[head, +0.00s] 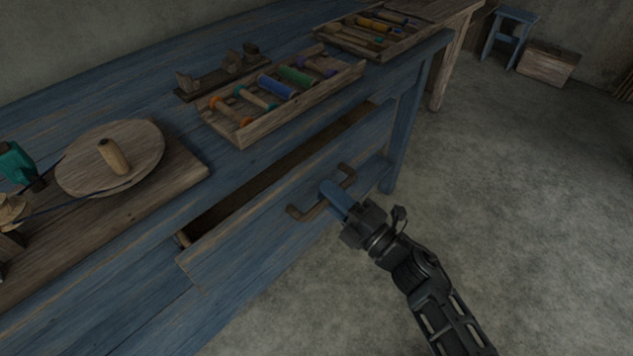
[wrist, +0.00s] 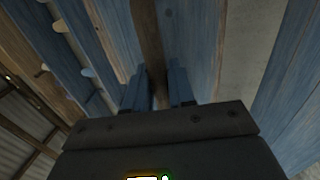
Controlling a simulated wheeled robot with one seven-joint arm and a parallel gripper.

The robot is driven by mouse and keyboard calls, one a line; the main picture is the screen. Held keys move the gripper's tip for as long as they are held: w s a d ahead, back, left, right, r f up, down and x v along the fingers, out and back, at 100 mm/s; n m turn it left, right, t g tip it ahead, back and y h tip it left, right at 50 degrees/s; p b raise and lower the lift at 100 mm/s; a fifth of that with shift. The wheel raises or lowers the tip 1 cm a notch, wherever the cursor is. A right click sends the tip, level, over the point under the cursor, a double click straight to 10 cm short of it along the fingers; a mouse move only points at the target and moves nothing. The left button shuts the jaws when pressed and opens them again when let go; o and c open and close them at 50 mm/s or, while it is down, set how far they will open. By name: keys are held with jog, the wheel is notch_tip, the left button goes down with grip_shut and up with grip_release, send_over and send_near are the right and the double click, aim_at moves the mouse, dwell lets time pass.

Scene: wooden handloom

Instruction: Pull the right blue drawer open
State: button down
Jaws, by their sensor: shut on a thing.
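The right blue drawer (head: 250,238) stands partly out of the blue wooden bench in the head view, with a dark gap behind its front. Its brown wooden handle (head: 304,213) runs along the drawer front. My gripper (head: 333,190) is shut on the handle near its middle, and its blue fingers cover part of it. In the wrist view my fingers (wrist: 160,88) stand on both sides of the brown handle bar (wrist: 148,40). The inside of the drawer is dark and mostly hidden.
On the bench top are a tray of colored spools (head: 240,136), a second tray (head: 345,45) and a round wooden disc (head: 75,172). A bench leg (head: 402,130) stands right of the drawer. The floor (head: 530,220) in front is clear. A blue stool (head: 511,30) and a crate (head: 548,65) are far back.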

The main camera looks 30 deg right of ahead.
jog(key=r+v, duration=0.2)
jog(key=v, duration=0.9)
jog(key=r+v, duration=0.2)
jog(key=v, duration=0.9)
jog(key=shift+s+d, duration=0.2)
jog(key=shift+s, duration=0.25)
jog(key=c, duration=1.1)
grip_release()
jog(key=v, duration=0.7)
jog(key=shift+s, duration=0.35)
jog(key=shift+d+f, duration=0.1)
